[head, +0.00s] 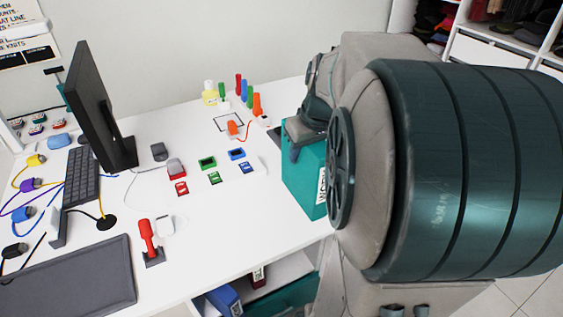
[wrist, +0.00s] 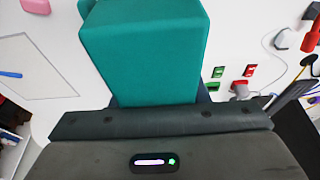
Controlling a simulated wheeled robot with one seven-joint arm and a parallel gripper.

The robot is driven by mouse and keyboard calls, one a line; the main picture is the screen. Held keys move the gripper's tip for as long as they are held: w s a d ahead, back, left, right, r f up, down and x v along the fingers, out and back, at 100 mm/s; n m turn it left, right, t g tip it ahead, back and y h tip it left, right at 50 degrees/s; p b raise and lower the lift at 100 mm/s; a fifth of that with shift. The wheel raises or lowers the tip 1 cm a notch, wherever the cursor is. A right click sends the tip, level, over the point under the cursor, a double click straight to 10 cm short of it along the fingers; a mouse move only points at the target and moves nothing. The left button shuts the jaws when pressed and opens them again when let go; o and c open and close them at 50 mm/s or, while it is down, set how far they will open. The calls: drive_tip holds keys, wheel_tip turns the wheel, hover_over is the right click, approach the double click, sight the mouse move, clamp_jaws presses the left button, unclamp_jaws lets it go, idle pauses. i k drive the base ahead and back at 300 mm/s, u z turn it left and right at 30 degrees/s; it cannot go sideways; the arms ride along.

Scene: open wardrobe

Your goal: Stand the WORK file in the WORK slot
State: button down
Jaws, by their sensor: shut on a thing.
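A teal box-like file (head: 300,178) is held upright over the right edge of the white desk. Its white label has dark letters that seem to read WORK, partly covered by my arm. My gripper (head: 301,138) is shut on the file's upper part. The teal file also fills the upper middle of the wrist view (wrist: 150,50), with the fingers mostly hidden behind it. Below the desk top, a blue file (head: 222,299) and a dark red file with a white label (head: 258,276) stand beside a teal surface (head: 285,296). I cannot make out a WORK slot.
The white desk (head: 230,225) carries a monitor (head: 95,105), a keyboard (head: 80,178), a dark mat (head: 75,280), a red-handled tool (head: 147,238), small coloured cards and several coloured markers. My arm hides much of the right side. The desk's front right part is bare.

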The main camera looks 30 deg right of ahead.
sight(287, 277)
drive_tip(key=k, duration=1.5)
